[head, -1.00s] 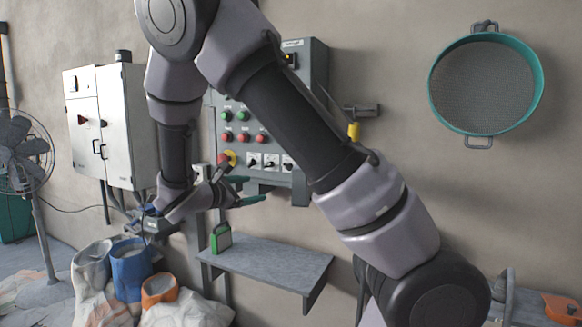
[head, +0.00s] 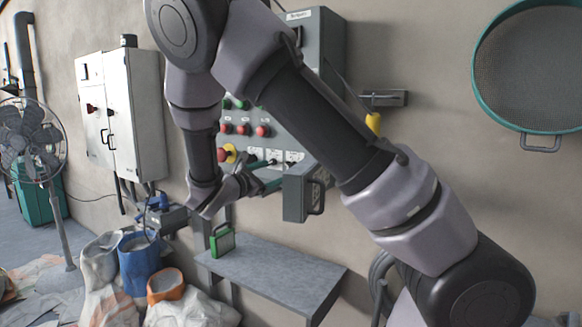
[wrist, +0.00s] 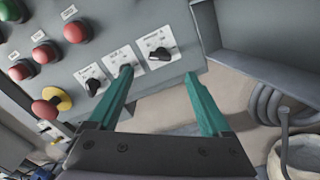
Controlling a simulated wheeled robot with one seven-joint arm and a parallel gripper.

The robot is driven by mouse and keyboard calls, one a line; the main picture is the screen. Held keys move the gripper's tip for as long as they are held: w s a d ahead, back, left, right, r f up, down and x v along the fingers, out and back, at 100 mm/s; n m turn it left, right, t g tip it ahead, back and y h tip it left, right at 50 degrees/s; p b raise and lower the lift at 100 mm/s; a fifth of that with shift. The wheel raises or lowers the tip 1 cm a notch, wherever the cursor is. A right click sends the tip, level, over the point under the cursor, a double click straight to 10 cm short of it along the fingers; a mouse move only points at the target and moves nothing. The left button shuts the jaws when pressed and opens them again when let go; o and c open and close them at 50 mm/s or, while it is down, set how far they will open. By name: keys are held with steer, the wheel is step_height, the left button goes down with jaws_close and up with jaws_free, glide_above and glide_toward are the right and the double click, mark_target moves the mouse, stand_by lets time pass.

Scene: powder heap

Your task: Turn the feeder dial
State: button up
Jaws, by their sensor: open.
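The grey control panel (head: 240,148) on the wall carries a row of three black dials on white plates. In the wrist view they are the left dial (wrist: 93,87), the middle dial (wrist: 125,71) and the right dial (wrist: 160,54). Their labels are too small to read, so I cannot tell which is the feeder dial. My gripper (wrist: 159,73) is open, with teal fingers. Its left fingertip overlaps the middle dial's plate in view; contact cannot be told. The right dial shows between and beyond the fingertips. In the head view my gripper (head: 278,173) is just below the dials.
A red-and-yellow stop button (wrist: 52,104) and coloured push buttons (wrist: 46,53) lie left of the dials. A grey box with a handle (head: 296,195) juts out at the panel's lower right. A shelf (head: 270,272) with a green-framed object (head: 222,241) is below.

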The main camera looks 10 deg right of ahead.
mark_target(289, 166)
steer(key=x, duration=0.9)
jaws_close()
steer(key=m, duration=0.6)
steer(key=shift+d+f, duration=0.1)
steer(key=shift+d, duration=0.05)
steer(key=m, duration=0.5)
steer(key=shift+s+f+m, duration=0.1)
steer(key=shift+m, duration=0.2)
stand_by(0.5)
